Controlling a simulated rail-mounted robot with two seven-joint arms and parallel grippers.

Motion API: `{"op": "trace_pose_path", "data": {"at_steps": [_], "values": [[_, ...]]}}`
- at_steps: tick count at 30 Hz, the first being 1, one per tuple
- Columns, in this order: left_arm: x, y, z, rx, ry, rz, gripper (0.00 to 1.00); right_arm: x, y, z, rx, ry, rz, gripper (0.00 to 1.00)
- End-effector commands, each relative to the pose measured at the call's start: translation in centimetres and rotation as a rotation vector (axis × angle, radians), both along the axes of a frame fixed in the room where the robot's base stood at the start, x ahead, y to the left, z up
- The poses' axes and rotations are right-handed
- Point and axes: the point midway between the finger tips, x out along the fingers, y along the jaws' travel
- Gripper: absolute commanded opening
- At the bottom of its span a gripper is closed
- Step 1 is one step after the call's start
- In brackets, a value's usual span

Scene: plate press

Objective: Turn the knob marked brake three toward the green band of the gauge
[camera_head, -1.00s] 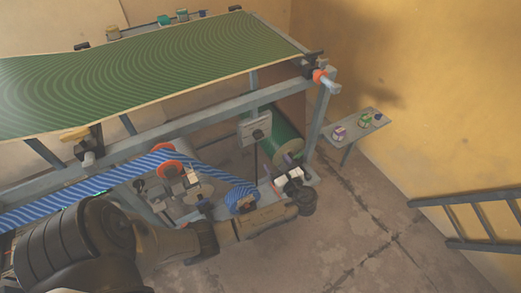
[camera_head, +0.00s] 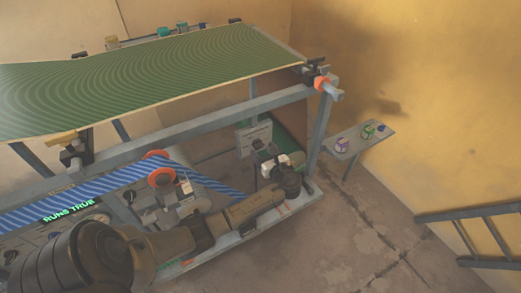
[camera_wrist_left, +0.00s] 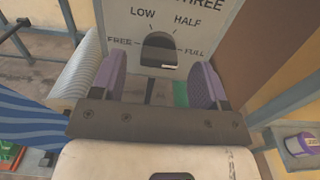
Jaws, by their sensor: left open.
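A grey panel (camera_wrist_left: 210,22) fills the top of the left wrist view, its cut-off title ending in "THREE". Around its dark knob (camera_wrist_left: 158,48) are the marks FREE, LOW, HALF and FULL. A short pale mark shows low on the knob; its pointing direction is unclear. The panel also shows in the head view (camera_head: 250,140). My left gripper (camera_wrist_left: 162,66) is open, its purple fingers apart on either side of the knob in the picture, and nothing between them looks gripped. In the head view the gripper (camera_head: 264,154) is just before the panel. I cannot make out the gauge.
A green belt (camera_head: 170,75) on a grey frame spans the upper left. A blue striped belt (camera_head: 90,192) runs beneath it, near the lit sign "RUNS TRUE" (camera_head: 69,211). A small shelf (camera_head: 350,148) and a ladder (camera_head: 470,215) are at right; floor there is clear.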

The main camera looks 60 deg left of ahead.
Motion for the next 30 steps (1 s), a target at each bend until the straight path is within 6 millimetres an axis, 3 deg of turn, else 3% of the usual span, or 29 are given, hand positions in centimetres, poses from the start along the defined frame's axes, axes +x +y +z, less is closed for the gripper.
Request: {"op": "trace_pose_path", "data": {"at_steps": [7, 20, 30], "values": [[0.0, 2.2, -0.1, 0.001, 0.001, 0.001, 0.68, 0.0, 0.0, -0.7, 0.001, 0.0, -0.001, 0.43], [0.0, 2.6, 0.0, -0.001, 0.001, 0.0, 0.67, 0.0, -0.1, -0.8, -0.004, 0.0, 0.002, 0.43], [0.0, 2.6, 0.0, -0.001, 0.001, 0.0, 0.35, 0.0, -0.2, -0.8, -0.008, 0.001, 0.005, 0.43]]}}
